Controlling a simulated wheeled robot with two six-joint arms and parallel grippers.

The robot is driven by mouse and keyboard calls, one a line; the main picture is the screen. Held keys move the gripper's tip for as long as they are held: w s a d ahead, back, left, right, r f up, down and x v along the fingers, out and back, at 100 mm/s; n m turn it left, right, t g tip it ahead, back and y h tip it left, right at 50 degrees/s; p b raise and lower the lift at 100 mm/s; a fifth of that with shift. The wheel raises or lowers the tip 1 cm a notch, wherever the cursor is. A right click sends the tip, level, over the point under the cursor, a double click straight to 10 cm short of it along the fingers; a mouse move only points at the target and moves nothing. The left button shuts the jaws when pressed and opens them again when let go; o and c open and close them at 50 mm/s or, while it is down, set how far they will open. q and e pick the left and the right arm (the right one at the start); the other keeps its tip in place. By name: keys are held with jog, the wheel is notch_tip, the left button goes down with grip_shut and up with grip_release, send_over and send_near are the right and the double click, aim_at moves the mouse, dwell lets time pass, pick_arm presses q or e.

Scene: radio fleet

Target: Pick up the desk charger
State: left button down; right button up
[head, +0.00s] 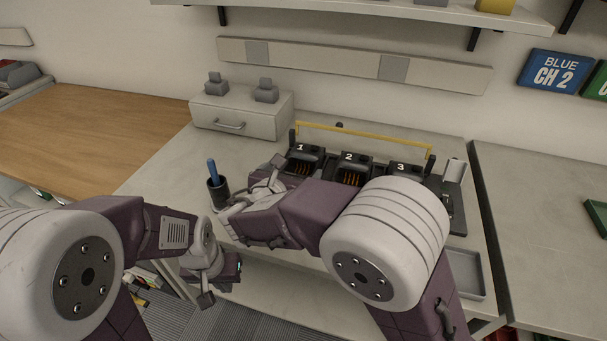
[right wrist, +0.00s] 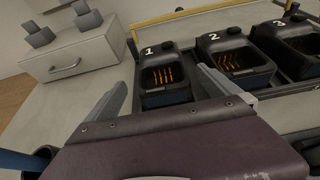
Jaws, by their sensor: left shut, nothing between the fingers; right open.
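Three black charger units numbered 1 (head: 305,160), 2 (head: 351,170) and 3 (head: 400,172) stand in a row on the worktop; their slots show orange contacts. Which one is the desk charger I cannot tell. In the right wrist view, charger 1 (right wrist: 166,78) lies ahead between my finger directions, with charger 2 (right wrist: 235,62) to its right. My right gripper (head: 270,178) is open and empty, just left of charger 1, over the worktop. My left gripper (head: 206,298) is shut and empty, low at the worktop's front edge. My right arm partly hides the chargers' fronts.
A dark cup with a blue pen (head: 213,180) stands left of my right gripper. A yellow bar (head: 365,135) runs behind the chargers. A white drawer box (head: 240,112) stands at the back left. A grey tray (head: 465,275) lies at the right front.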

aim_at(303, 162)
jog(key=b+x, duration=0.2)
jog(key=x, duration=0.7)
jog(key=shift+f, duration=0.2)
jog(key=shift+s+r, duration=0.1)
jog(key=c, duration=1.6)
notch_tip(303, 162, up, 5)
jog(key=shift+f+p, duration=0.15)
jog(key=shift+p, duration=0.9)
jog(key=shift+c, duration=0.2)
jog(key=s+d+r+p, duration=0.1)
jog(key=s+d+r, duration=0.4)
jog(key=d, duration=0.5)
jog(key=shift+s+d+r, duration=0.15)
jog(key=shift+s+r, duration=0.15)
jog(key=shift+r, duration=0.3)
